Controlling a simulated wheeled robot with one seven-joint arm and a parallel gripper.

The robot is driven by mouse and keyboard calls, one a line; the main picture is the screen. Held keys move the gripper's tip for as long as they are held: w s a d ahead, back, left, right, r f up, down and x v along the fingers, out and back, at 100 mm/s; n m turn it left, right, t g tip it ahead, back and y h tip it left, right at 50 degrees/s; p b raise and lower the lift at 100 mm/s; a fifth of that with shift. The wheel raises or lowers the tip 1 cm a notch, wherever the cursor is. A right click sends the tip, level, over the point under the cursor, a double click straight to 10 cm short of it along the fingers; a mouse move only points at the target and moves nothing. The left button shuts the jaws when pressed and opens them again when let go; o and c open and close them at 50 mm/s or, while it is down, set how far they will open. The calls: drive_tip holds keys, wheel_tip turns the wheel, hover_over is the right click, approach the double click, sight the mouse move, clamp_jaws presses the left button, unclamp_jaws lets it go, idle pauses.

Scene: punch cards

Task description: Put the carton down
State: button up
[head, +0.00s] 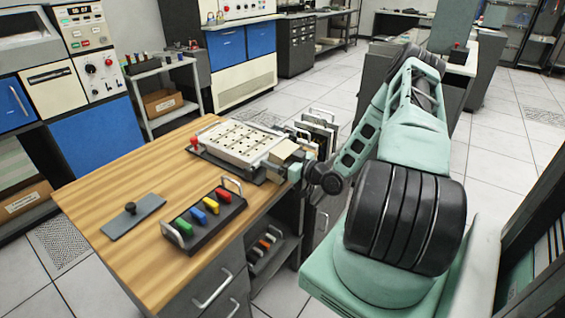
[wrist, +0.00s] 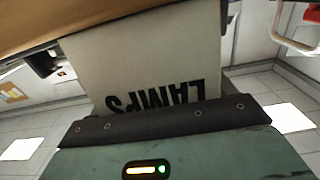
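The carton (head: 284,152) is a small pale beige box at the right end of the wooden desk, close to the punch machine. In the wrist view the carton (wrist: 150,65) fills the middle, with the word LAMPS upside down on its face. My gripper (head: 288,166) is at the carton, with dark finger parts at its sides in the wrist view, and appears shut on it. The carton's underside is hidden, so I cannot tell whether it touches anything below.
The wooden desk (head: 130,180) holds the punch machine (head: 240,143), a black tray (head: 205,218) of coloured blocks and a grey plate (head: 133,217) with a knob. A rack of cards (head: 318,130) stands behind the carton. The desk's left part is clear.

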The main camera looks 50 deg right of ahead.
drive_tip(key=shift+r, duration=0.15)
drive_tip(key=shift+c, duration=0.3)
wheel_tip(320, 180, up, 10)
drive_tip(key=shift+f+b, duration=0.1)
drive_tip(key=shift+b, duration=0.35)
